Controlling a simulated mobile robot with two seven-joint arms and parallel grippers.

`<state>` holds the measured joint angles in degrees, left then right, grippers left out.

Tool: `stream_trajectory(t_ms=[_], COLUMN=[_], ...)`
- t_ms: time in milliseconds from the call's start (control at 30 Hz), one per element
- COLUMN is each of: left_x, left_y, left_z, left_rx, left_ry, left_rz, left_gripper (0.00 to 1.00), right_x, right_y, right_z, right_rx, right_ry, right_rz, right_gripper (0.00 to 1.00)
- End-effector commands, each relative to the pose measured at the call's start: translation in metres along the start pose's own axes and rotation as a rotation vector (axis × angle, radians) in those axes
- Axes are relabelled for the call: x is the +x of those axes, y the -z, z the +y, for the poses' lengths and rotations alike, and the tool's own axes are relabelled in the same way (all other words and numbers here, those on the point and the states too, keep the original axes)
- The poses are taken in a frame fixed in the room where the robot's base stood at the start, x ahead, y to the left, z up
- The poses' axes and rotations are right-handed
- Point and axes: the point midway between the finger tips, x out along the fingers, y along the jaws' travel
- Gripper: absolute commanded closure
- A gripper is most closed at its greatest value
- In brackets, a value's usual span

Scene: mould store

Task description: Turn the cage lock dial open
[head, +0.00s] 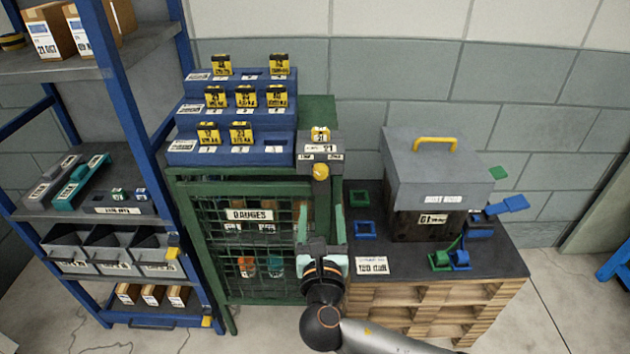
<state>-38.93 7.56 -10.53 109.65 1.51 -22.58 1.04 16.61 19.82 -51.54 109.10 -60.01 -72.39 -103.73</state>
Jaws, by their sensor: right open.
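The green mesh cage (235,296) stands in the middle, with a "GAUGES" label on its front. A grey lock box (318,145) sits at its upper right corner, with a yellow-topped tag (320,134) marked 21 standing in it. The round yellow dial (320,172) is on the front of this box. The dial's turn position is too small to read. My right gripper (321,218) is below the dial, its two fingers spread and pointing up toward it. Nothing shows between the fingers, and they look apart from the dial. My left gripper is out of view.
Blue stepped racks (230,152) with yellow-topped tags stand on the cage. To the right, a grey box (440,170) with a yellow handle sits on a dark-topped wooden bench (430,280). A blue shelf unit (135,110) stands left. Floor is open at the lower right.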

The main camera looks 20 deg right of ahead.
Motion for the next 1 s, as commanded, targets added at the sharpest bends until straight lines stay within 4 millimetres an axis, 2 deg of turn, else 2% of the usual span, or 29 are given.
stream_trajectory(t_ms=[300, 500, 700, 1000], left_x=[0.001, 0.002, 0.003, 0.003], left_y=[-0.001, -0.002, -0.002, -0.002], left_z=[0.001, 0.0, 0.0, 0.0], left_rx=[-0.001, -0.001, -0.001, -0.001], left_ry=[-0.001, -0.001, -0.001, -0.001], left_rz=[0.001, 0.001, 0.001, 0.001], left_gripper=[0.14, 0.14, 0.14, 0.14], right_x=[0.065, 0.097, 0.111, 0.112], right_y=[-0.001, 0.0, 0.0, 0.0], right_z=[-0.001, 0.0, 0.0, 0.0], right_rx=[0.001, 0.002, 0.004, 0.005], right_ry=[0.003, 0.001, 0.0, -0.001], right_rz=[-0.002, 0.0, 0.002, 0.002], right_gripper=[0.31, 0.31, 0.31, 0.31])
